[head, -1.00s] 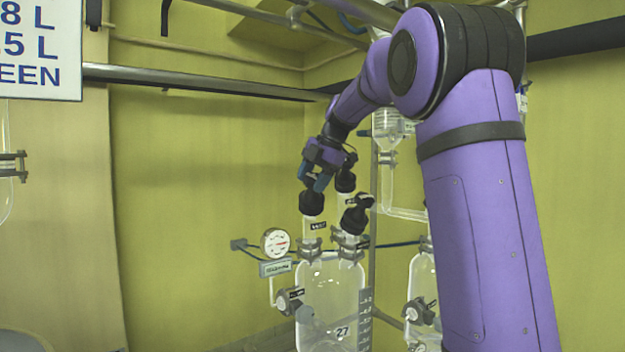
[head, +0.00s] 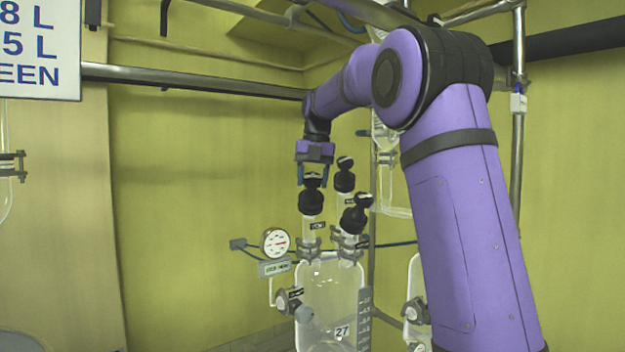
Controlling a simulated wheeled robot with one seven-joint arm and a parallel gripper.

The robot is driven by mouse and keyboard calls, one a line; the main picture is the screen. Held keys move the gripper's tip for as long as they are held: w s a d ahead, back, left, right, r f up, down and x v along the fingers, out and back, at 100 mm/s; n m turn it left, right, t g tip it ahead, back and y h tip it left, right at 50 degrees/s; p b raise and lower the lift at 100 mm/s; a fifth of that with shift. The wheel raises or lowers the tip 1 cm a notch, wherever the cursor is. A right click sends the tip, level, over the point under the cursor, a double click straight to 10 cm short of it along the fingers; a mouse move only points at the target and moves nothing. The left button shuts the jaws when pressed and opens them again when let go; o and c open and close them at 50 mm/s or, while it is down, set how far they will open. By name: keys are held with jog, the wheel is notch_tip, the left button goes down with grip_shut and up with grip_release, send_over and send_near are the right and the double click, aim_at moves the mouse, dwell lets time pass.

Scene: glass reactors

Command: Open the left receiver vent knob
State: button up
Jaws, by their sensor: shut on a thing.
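The glass receiver (head: 333,283) stands below my arm, marked 27, with several necks on top. The left neck carries a black knob (head: 311,200), upright, with a small dark label on the glass under it. My gripper (head: 313,180) points straight down over this left knob, its blue fingers on either side of the knob's top. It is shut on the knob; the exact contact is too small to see. A second black knob (head: 344,180) stands just to the right, and a third, tilted knob (head: 356,216) sits lower right.
A round gauge (head: 275,241) with a sign below it stands left of the receiver. A side valve (head: 289,301) sticks out at the receiver's left. More glassware (head: 395,185) hangs behind my arm. The wall space left of the gripper is free.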

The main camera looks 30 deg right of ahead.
aim_at(316, 177)
dwell(0.4)
jog(key=o, duration=0.9)
jog(key=r, duration=1)
jog(key=shift+s+d+r, duration=0.25)
jog(key=shift+d+r, duration=0.05)
jog(key=shift+r, duration=0.1)
jog(key=shift+f, duration=0.1)
